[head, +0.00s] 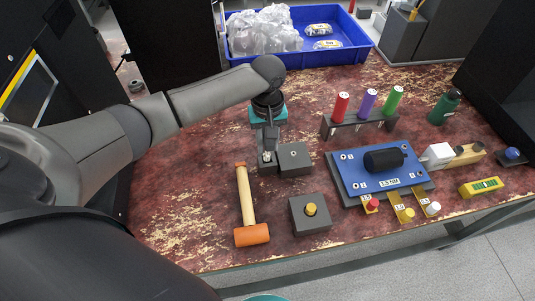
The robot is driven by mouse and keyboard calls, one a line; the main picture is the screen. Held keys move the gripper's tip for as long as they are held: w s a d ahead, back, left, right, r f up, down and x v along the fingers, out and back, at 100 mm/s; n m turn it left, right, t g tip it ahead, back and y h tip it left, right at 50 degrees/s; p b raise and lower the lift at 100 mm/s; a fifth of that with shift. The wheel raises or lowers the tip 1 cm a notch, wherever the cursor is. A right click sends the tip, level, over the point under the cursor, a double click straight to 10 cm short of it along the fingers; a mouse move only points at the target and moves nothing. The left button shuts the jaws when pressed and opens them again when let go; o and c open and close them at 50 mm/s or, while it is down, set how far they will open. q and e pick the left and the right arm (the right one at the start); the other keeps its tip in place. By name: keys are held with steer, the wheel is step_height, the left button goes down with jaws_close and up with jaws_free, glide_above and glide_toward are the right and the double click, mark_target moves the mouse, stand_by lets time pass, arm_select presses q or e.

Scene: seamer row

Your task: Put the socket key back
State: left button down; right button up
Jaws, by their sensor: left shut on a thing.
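My left gripper (267,153) points down at the table, left of a dark grey block (296,160) with a small round mark or hole in its top. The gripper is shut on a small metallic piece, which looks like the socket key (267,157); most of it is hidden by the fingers. The gripper's tip is close beside the block; I cannot tell whether they touch or whether the key sits in anything. A blue board (352,181) marked 1.5 NM, with a black cylinder (384,160) on it, lies to the right. My right gripper is not in view.
A hammer (248,205) with an orange head and a dark box with a yellow button (310,209) lie in front. A rack (350,126) holds red, purple and green handles. A blue bin (345,54) stands behind. The table's left part is bare.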

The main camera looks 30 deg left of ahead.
mark_target(268, 157)
arm_select(q)
step_height(268, 157, down, 4)
steer(key=shift+r+b, duration=0.1)
steer(key=shift+b, duration=0.55)
steer(key=shift+f, duration=0.3)
steer(key=c, duration=0.6)
jaws_free()
steer(key=shift+r, duration=0.1)
step_height(268, 157, up, 12)
steer(key=p, duration=0.3)
steer(key=shift+r+p, duration=0.1)
steer(key=shift+p, duration=0.25)
